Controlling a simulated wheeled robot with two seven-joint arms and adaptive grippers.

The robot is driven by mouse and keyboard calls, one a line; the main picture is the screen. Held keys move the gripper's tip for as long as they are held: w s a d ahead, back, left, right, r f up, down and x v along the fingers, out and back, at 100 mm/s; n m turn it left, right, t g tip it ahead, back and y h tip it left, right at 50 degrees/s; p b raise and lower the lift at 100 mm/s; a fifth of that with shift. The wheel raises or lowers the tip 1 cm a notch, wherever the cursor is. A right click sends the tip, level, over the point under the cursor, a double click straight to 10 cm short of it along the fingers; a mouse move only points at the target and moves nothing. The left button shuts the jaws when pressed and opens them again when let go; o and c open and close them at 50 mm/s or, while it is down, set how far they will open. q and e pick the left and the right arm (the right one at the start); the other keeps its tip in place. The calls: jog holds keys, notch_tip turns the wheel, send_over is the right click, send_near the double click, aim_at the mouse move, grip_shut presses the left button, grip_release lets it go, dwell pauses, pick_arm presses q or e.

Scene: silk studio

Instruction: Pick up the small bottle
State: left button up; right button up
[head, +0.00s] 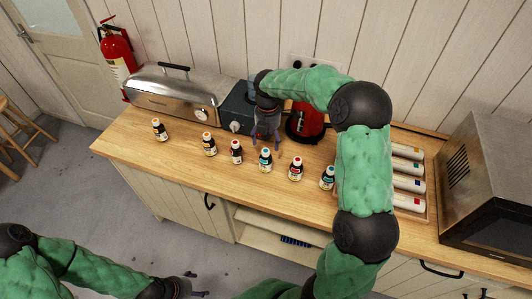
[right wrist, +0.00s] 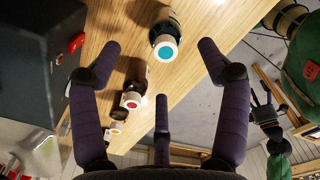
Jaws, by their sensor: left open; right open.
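Several small dark bottles with pale labels stand in a row on the wooden counter. The teal-capped bottle (head: 265,160) is just in front of my right gripper (head: 266,146), whose fingers point down, spread and empty. My left gripper (head: 196,284) is open and empty, low in the picture, away from the counter.
A red kettle (head: 306,124) is behind my right arm. A tray of labelled rolls (head: 425,168) and a microwave (head: 490,190) are to the right. The counter's front strip is clear.

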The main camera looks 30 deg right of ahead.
aim_at(267, 150)
jog(key=f, duration=0.4)
jog(key=shift+s+a+f+b, duration=0.15)
jog(key=shift+s+f+b, duration=0.1)
jog(key=shift+b, duration=0.05)
jog(key=shift+w+f, duration=0.15)
jog(key=shift+f, duration=0.35)
jog(key=shift+a+f, duration=0.1)
jog(key=shift+f, duration=0.4)
jog(key=f, duration=0.4)
jog(key=shift+a+b, duration=0.2)
jog(key=shift+b, duration=0.2)
jog(key=c, duration=1.3)
